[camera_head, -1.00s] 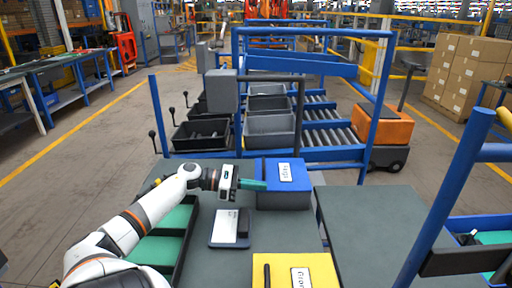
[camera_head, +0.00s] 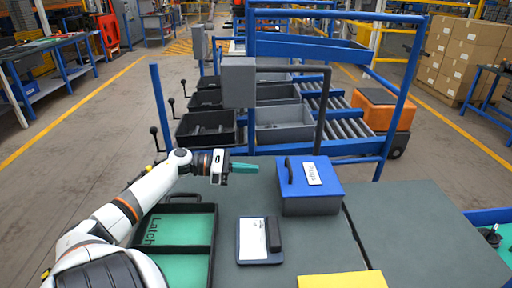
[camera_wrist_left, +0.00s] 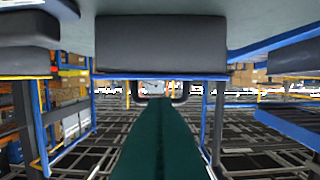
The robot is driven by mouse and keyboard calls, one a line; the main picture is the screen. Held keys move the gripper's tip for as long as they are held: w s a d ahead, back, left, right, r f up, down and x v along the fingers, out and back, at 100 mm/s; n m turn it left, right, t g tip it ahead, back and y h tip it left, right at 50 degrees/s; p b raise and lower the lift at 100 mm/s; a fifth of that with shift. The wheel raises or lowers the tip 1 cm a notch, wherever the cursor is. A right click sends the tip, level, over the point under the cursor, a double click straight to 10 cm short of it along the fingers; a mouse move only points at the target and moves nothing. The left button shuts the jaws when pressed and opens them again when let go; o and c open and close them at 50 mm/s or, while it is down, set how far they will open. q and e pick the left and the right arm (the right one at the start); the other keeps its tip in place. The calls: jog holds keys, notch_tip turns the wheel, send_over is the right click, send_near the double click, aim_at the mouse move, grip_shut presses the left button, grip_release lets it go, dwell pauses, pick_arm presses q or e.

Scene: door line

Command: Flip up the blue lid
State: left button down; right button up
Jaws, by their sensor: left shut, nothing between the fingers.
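The blue lid (camera_head: 318,174) lies flat and closed on a grey-blue box (camera_head: 312,206) on the table. It has a white label (camera_head: 312,174) and a dark bar handle along its left side. My left gripper (camera_head: 256,168) is left of the box, its green fingers shut and empty, pointing at the box with a small gap in the picture. In the left wrist view the shut fingers (camera_wrist_left: 155,135) point toward a grey box with a blue edge, seen upside down. My right gripper is not in view.
A blue-and-white panel with a dark bar (camera_head: 258,240) lies in front of the box. A black tray with green compartments (camera_head: 180,232) is under my left arm. A yellow lid (camera_head: 342,280) is at the front edge. The grey table right of the box is clear.

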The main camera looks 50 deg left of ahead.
aim_at(282, 176)
pick_arm(q)
jog(key=x, duration=0.3)
jog(key=p+x, duration=0.1)
jog(key=x, duration=0.5)
jog(key=shift+s+d+r+p, duration=0.2)
jog(key=shift+r+p, duration=0.1)
jog(key=shift+p, duration=0.1)
jog(key=shift+w+d+f, duration=0.1)
jog(key=shift+w+d, duration=0.25)
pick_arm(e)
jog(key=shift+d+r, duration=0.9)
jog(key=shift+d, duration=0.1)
